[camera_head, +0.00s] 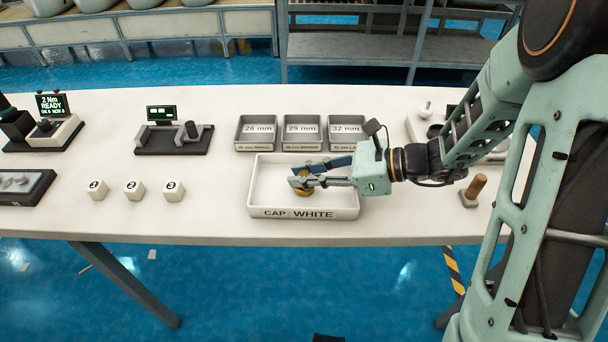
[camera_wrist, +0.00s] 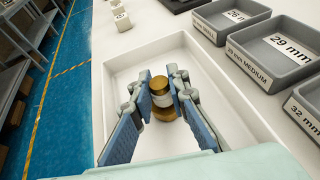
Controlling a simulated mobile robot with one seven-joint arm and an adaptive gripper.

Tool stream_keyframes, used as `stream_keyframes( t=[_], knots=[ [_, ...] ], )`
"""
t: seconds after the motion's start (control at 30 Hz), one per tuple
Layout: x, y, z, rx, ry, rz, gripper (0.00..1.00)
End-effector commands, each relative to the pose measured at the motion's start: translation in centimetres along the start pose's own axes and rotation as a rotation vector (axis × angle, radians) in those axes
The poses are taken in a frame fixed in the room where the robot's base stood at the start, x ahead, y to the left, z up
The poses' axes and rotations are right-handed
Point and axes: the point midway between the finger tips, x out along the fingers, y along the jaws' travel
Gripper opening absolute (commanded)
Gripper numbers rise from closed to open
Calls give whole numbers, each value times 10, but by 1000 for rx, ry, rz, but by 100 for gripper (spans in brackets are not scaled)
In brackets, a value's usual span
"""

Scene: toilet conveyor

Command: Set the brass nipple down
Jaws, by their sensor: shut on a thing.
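The brass nipple (camera_wrist: 161,92) is a short, gold-brown cylinder with a paler band, held between the blue finger pads of my gripper (camera_wrist: 160,112). In the head view my gripper (camera_head: 305,178) reaches in from the right over the white tray (camera_head: 262,200) labelled "CAP WHITE", with the brass nipple (camera_head: 302,192) partly hidden behind the fingers. The nipple is within the tray's outline, low over its floor. I cannot tell whether it touches the floor. In the wrist view the white tray (camera_wrist: 225,130) surrounds the fingers.
Three grey bins, 26 mm (camera_head: 257,132), 29 mm (camera_head: 302,132) and 32 mm (camera_head: 347,132), stand directly behind the tray. Three white numbered blocks (camera_head: 134,190) sit to its left. A wooden-handled tool (camera_head: 474,188) stands to the right.

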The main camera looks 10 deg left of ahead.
Motion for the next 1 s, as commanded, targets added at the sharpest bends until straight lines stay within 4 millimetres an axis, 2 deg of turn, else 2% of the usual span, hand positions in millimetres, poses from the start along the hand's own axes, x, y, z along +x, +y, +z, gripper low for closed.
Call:
stream_keyframes(
  t=[0.27, 0.3, 0.43, 0.8, 0.87, 1.0],
  knots=[
    [1, 0, -3, 0, 0, 0, 0],
    [1, 0, -3, 0, 0, 0, 17],
    [1, 0, -2, 0, 0, 0, 31],
    [-1, 0, 3, -1, 0, 0, 32],
    [-8, -1, 2, 0, 1, -3, 32],
    [-34, -2, 2, 1, 1, -6, 32]
  ],
)
